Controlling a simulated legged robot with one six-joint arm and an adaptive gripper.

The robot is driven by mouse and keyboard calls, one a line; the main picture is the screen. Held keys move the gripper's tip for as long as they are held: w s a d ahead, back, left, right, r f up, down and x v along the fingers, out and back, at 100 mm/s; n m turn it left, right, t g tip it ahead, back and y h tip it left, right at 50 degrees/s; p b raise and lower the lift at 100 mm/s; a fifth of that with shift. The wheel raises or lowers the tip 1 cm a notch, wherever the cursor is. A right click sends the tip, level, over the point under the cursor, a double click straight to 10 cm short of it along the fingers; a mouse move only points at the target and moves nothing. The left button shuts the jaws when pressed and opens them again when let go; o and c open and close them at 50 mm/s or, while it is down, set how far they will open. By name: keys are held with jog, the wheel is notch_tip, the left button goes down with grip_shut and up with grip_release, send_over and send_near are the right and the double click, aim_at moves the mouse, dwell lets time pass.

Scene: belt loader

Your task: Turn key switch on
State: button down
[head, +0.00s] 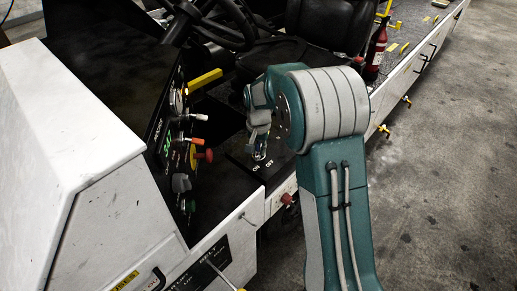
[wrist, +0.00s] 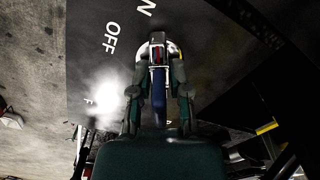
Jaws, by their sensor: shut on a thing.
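The key switch (head: 260,155) sits on a dark panel beside the white labels ON and OFF, low in the cab of the white loader. In the wrist view its bright metal ring and the key (wrist: 157,58) stand between my fingers. My gripper (head: 259,138) reaches down over the switch and is shut on the key. Both fingers flank the key in the wrist view (wrist: 158,80), with a blue part below it. The label OFF is left of the switch there, and ON is cut off at the top. The fingers partly hide the key, so its angle is unclear.
A control panel with a red knob (head: 208,155), several levers and a yellow handle (head: 205,79) is left of my gripper. The steering wheel (head: 232,25) and black seat (head: 327,22) are behind. A red bottle (head: 376,48) stands at the right. Concrete floor lies open at the right.

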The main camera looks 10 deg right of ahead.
jog(key=shift+s+f, duration=0.1)
jog(key=shift+f, duration=0.1)
dwell(0.3)
jog(key=c, duration=0.6)
grip_release()
jog(key=shift+a+r, duration=0.1)
jog(key=shift+r, duration=0.1)
jog(key=shift+r, duration=0.2)
notch_tip(320, 180, up, 11)
jog(key=shift+r, duration=0.15)
